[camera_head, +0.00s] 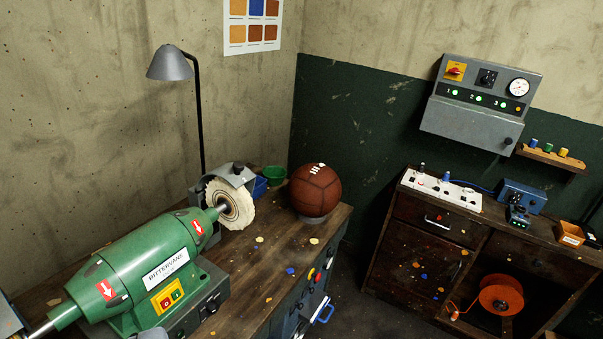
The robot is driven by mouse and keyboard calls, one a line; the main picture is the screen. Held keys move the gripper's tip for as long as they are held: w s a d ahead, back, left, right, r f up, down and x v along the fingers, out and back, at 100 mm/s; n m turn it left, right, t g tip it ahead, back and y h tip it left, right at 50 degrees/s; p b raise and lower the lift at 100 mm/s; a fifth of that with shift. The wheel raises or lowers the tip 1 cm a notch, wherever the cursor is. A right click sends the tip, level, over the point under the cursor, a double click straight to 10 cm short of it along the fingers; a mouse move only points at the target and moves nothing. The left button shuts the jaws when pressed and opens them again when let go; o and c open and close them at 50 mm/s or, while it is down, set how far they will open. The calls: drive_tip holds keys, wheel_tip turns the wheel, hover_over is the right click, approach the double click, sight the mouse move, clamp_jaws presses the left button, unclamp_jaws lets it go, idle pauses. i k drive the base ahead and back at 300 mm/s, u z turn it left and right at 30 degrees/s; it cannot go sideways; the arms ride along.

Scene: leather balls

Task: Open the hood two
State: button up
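A green buffing machine (150,262) stands on the wooden bench with a pale cloth wheel (231,203) on its right shaft end. A grey metal hood (232,174) with a dark knob on top sits over the upper part of that wheel, and the wheel's front face shows. No number is readable on this hood, so I cannot tell whether it is hood two. The machine's left shaft runs to the left edge, where its end is cut off.
A brown leather ball (316,190) rests on a stand behind the wheel. A grey desk lamp (170,64) rises at the back. A grey control panel (471,101) with lights numbered 1, 2 and 3 hangs on the right wall. A dark cabinet (408,237) stands below it.

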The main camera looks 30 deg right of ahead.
sight(236, 173)
drive_tip(key=z, duration=0.3)
drive_tip(key=k, duration=1.2)
drive_tip(key=u, duration=0.5)
drive_tip(key=i, duration=2.15)
drive_tip(key=z, duration=0.95)
